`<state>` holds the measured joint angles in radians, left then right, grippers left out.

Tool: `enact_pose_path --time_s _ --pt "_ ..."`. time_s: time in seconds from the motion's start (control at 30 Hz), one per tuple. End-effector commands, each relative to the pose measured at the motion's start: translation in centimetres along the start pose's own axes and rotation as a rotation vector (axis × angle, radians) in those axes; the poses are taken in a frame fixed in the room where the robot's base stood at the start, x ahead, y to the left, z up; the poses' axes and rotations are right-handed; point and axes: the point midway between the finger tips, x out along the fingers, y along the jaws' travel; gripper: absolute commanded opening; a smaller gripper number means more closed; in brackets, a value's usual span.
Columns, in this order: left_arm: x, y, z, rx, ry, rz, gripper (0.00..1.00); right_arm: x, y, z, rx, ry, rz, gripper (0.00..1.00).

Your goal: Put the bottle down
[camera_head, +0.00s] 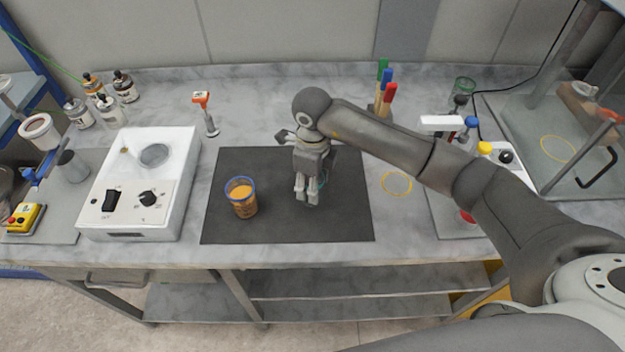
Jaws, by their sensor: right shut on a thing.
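My right gripper (306,194) points down over the dark mat (235,225), right of the mat's middle. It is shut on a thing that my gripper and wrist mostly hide. Only a thin greenish, clear edge shows beside the fingers, so I cannot tell its full shape or whether it is the bottle. I cannot tell whether it touches the mat. My left gripper is not in view.
A cup with orange contents (243,201) stands on the mat, left of my right gripper. A white device (145,190) stands further left. Small bottles (108,104) stand at the back left. Colored-handled tools (386,90) stand behind my arm.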

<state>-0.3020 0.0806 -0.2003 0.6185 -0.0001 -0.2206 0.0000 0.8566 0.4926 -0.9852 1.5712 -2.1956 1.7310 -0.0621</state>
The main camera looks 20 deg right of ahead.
Motion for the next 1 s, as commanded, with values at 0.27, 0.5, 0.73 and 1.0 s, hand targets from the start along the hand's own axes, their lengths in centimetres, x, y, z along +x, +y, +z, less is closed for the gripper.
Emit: enact_pose_path --time_s 0.27,0.5,0.73,1.0 --pt "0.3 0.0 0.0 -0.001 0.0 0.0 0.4 0.2 0.0 0.0 0.0 0.0 0.0 0.62" --pt "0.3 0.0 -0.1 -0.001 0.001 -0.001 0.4 0.2 0.0 0.0 0.0 0.0 0.0 0.69" --pt "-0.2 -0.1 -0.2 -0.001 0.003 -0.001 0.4 -0.3 0.0 0.0 0.0 0.0 0.0 0.69" --pt "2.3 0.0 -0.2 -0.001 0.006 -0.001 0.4 -5.0 -0.1 0.1 -0.002 -0.005 -0.005 0.69"
